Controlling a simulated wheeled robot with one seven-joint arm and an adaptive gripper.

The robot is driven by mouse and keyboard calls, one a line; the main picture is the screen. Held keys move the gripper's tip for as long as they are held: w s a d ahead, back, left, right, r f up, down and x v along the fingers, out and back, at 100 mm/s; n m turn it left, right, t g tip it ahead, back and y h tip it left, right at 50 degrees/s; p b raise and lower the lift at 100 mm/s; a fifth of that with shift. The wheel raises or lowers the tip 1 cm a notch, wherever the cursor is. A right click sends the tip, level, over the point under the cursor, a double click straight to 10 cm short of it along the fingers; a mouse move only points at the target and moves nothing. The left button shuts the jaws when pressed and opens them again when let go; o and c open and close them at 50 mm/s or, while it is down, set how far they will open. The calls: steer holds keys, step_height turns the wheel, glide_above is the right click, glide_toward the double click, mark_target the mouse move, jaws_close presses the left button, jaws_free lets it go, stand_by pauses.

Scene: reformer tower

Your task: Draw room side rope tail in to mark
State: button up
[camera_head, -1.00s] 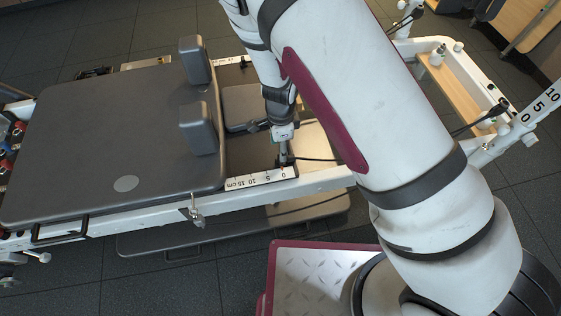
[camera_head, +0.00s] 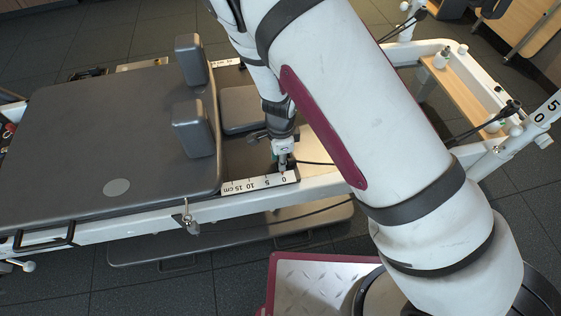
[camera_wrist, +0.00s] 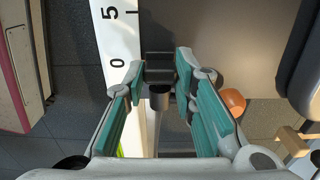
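The white scale strip (camera_head: 258,184), marked 0 to 15 cm, lies along the frame's near rail. It also shows in the wrist view (camera_wrist: 118,35), with the 0 left of my fingertips. A thin black rope (camera_head: 318,163) runs from beside my gripper rightward behind my arm. My gripper (camera_head: 283,164) points down near the strip's 0 end. In the wrist view, the teal-padded fingers of my gripper (camera_wrist: 160,72) stand either side of a dark block (camera_wrist: 160,66). A grey cylinder (camera_wrist: 159,97) shows below it. Whether the fingers press on the block is unclear, and I cannot make out the rope there.
The grey padded carriage (camera_head: 110,130) with upright shoulder rests (camera_head: 193,128) stands left of my gripper. A wooden tray (camera_head: 458,88) with bottles is at the right. An orange knob (camera_wrist: 233,101) shows right of my fingers.

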jaws_close()
steer(key=shift+a, duration=0.15)
steer(key=shift+s+a+p, duration=0.15)
steer(key=shift+a+p, duration=0.15)
steer(key=shift+a, duration=0.05)
steer(key=shift+s+a, duration=0.1)
steer(key=shift+a, duration=0.25)
steer(key=shift+s+a+p, duration=0.2)
steer(key=shift+a+p, duration=0.35)
steer(key=shift+a, duration=0.1)
steer(key=shift+s+a+p, duration=0.25)
steer(key=shift+a+p, duration=0.25)
steer(key=shift+a, duration=0.4)
steer(key=o, duration=1.3)
jaws_free()
steer(key=shift+c, duration=0.2)
